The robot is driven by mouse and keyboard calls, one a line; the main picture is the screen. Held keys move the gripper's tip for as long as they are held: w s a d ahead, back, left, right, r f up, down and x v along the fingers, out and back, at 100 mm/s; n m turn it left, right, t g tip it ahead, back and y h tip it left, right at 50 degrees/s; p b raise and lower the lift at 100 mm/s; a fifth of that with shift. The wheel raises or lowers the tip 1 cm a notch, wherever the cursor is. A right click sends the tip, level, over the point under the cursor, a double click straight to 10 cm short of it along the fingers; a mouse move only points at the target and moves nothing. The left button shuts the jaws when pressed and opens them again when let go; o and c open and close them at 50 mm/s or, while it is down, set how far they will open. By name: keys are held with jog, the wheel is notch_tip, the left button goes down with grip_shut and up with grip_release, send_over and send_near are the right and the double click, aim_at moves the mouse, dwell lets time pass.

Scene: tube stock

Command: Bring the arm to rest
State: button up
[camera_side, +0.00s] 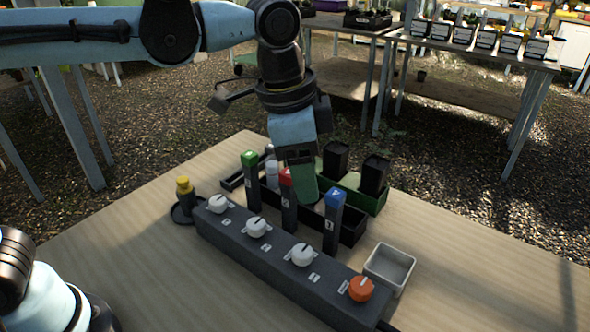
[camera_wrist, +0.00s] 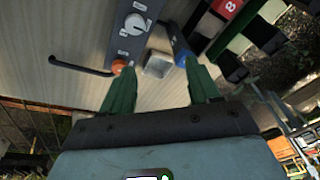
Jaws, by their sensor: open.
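My gripper (camera_side: 303,190) hangs from the arm over the middle of the tabletop (camera_side: 130,265), behind the red-topped tube (camera_side: 288,205). In the wrist view my gripper (camera_wrist: 160,78) has its two green fingers spread wide apart. I see nothing held between them. In the side view the fingers overlap, and their tips partly hide the rack behind. I cannot tell the exact gap between the fingers and the tubes.
A dark box (camera_side: 275,258) with white knobs and an orange knob lies in front. Green-topped (camera_side: 249,175) and blue-topped (camera_side: 334,215) tubes stand upright behind it. A white tray (camera_side: 389,268) sits right, a yellow-topped item (camera_side: 184,192) left. Black pots (camera_side: 375,175) stand in a green tray behind.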

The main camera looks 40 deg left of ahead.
jog(key=s+a+f+n+t, duration=0.2)
jog(key=a+n, duration=0.3)
jog(key=a, duration=0.4)
jog(key=s+a+f+n+t+y, duration=0.1)
jog(key=s+a+f+n+t, duration=0.2)
jog(key=a, duration=0.7)
notch_tip(320, 180, down, 2)
jog(key=s+n, duration=0.1)
jog(key=n, duration=0.1)
jog(key=shift+a+n, duration=0.3)
